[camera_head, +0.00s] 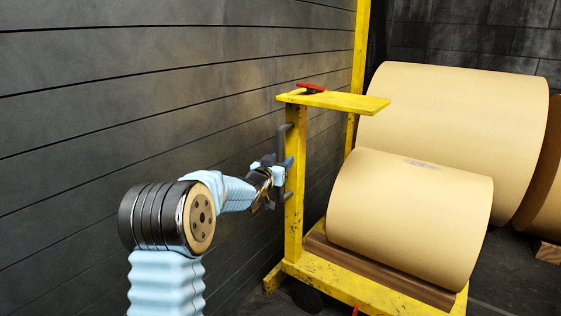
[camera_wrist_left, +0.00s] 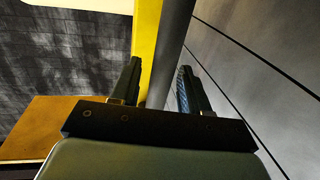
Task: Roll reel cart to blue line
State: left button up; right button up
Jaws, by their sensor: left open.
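The reel cart (camera_head: 293,200) has a worn yellow frame with an upright post, a flat top shelf and a low base. A tan paper reel (camera_head: 410,212) lies on its brown bed. A dark grey vertical handle (camera_head: 285,135) is fixed to the post's left side. My left gripper (camera_head: 279,172) is open at this handle. In the left wrist view, the grey handle (camera_wrist_left: 172,50) and the yellow post show between the two fingers; I cannot tell whether they touch. My right gripper is out of view. No blue line shows.
A dark panelled wall (camera_head: 130,90) runs close along the left. A larger tan reel (camera_head: 455,115) stands behind the cart, with part of another at the right edge. A red item (camera_head: 310,87) is on the cart's shelf. Dark floor (camera_head: 515,275) shows at lower right.

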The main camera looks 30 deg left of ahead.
pick_arm(q)
jog(key=shift+c, duration=0.4)
grip_shut()
jog(key=shift+f, duration=0.1)
